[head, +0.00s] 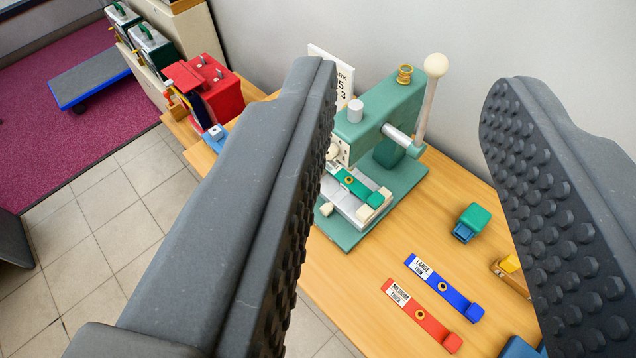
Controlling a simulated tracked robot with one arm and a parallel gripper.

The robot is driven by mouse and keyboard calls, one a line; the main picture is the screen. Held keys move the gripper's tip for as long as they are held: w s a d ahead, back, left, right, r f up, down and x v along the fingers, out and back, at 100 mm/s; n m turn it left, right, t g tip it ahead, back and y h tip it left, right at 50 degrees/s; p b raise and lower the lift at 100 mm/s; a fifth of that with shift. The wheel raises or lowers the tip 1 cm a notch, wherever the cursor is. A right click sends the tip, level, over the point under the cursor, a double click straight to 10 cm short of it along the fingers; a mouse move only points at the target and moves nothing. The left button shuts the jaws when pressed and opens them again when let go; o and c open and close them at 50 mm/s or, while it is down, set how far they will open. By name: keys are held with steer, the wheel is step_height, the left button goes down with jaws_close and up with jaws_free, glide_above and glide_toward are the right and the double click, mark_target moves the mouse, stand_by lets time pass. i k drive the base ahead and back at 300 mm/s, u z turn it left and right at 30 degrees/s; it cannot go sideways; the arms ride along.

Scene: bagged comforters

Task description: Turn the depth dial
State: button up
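A green press (385,115) stands on the wooden table, with a grey lever ending in a cream ball knob (436,65) and a brass spring on top. A small pale round part (333,152) on its front face, possibly the depth dial, is partly hidden by my left finger. A green strip (352,183) lies in the press bed. My gripper (412,85) is open and empty, with its two studded dark fingers wide apart and the press showing between them. I cannot tell how far the fingertips are from the press.
A white card (335,75) with partly hidden black lettering stands behind the press. A blue strip (444,288), a red strip (421,315) and a green-and-blue block (471,222) lie on the table (345,285). A red machine (212,88) stands at the left. A grey wall is behind.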

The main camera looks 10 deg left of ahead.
mark_target(333, 152)
steer(key=u, duration=0.05)
steer(key=k, duration=0.25)
steer(key=u, duration=1.15)
steer(key=i, duration=0.5)
steer(key=z, duration=0.2)
